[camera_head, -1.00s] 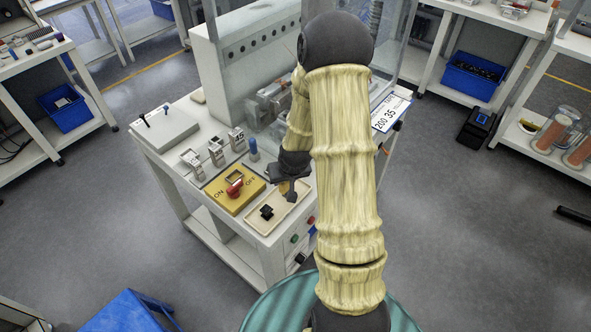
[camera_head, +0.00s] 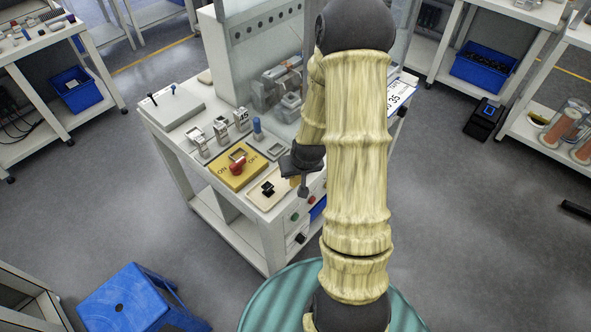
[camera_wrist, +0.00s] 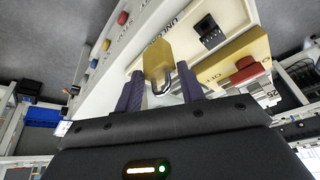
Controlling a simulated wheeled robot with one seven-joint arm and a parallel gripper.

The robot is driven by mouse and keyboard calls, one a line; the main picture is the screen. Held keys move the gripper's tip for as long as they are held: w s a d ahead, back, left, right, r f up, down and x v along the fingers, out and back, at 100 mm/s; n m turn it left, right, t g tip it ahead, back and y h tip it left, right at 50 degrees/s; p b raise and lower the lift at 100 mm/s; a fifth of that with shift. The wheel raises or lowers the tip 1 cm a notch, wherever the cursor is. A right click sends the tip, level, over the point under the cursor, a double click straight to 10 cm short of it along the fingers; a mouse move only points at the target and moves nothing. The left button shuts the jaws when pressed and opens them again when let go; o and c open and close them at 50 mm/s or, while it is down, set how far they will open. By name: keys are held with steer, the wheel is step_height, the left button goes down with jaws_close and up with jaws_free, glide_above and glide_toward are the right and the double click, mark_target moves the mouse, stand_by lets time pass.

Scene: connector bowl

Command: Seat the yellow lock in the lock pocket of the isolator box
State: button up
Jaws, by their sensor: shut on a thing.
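The yellow lock (camera_wrist: 157,59) is in my gripper (camera_wrist: 160,84) in the wrist view. Both purple fingers are shut around its metal shackle, and the yellow body points away from the palm. In the head view my gripper (camera_head: 302,182) is above the right front edge of the bench, beside the tray, and mostly hides the lock. The isolator box (camera_head: 226,179) is yellow with ON and OFF marks, a red handle and a dark square opening behind it. It lies to the left of my gripper, apart from the lock, and also shows in the wrist view (camera_wrist: 229,58).
A shallow cream tray (camera_head: 258,201) with a black part (camera_head: 268,188) lies between the isolator box and my gripper. A blue peg (camera_head: 257,128) and several small metal blocks stand behind the box. Coloured buttons (camera_head: 295,217) are on the bench front. A blue stool (camera_head: 128,300) stands at lower left.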

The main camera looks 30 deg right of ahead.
steer(key=shift+w+a+r, duration=0.1)
steer(key=shift+w+a, duration=0.1)
steer(key=shift+a, duration=0.25)
steer(key=w+a+r, duration=0.2)
steer(key=a+r, duration=0.2)
steer(key=a, duration=0.6)
steer(key=shift+w+a+r+m, duration=0.25)
steer(key=shift+w+m, duration=0.1)
steer(key=shift+m, duration=0.05)
